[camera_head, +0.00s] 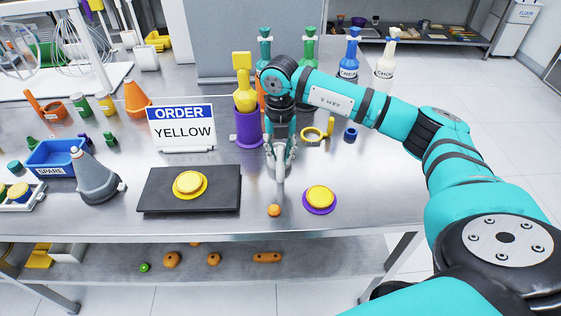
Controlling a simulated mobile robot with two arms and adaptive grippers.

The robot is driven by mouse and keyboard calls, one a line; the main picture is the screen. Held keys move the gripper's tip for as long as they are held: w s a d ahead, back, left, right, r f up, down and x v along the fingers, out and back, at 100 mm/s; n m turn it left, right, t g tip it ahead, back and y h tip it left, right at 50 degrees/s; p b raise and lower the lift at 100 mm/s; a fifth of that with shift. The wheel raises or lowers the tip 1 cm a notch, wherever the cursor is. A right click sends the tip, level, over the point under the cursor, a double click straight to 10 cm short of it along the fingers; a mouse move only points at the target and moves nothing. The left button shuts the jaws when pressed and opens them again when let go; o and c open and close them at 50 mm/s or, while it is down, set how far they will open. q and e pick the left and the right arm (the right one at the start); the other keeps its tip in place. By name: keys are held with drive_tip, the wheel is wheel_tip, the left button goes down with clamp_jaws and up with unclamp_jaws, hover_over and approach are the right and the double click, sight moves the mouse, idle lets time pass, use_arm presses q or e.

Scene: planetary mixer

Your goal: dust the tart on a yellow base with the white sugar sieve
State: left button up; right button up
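A pale yellow tart on a yellow base (203,191) sits on a dark slab (155,203) left of the middle of the steel table. A second yellow tart on a purple base (319,209) stands at the right, near the front edge. My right gripper (281,178) points down between the two tarts, behind a small orange ball. Its pale tips look close together; whether they hold anything is unclear. I cannot pick out a white sieve for sure. A yellow ring-shaped sieve (315,134) lies right of the gripper. My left gripper is not in view.
An order sign reading YELLOW (184,130) stands behind the slab. A grey cone-shaped bag (95,180) and a blue SPARE bin (50,163) are at the left. A purple container (246,130) and several bottles (349,58) stand behind. The table's right front is clear.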

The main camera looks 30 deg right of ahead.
clamp_jaws()
drive_tip(key=shift+r+p, duration=0.85)
drive_tip(key=shift+r, duration=0.55)
drive_tip(key=shift+r+p, duration=0.85)
drive_tip(key=shift+r, duration=0.35)
drive_tip(key=shift+r+p, duration=1.15)
drive_tip(key=shift+r, duration=0.6)
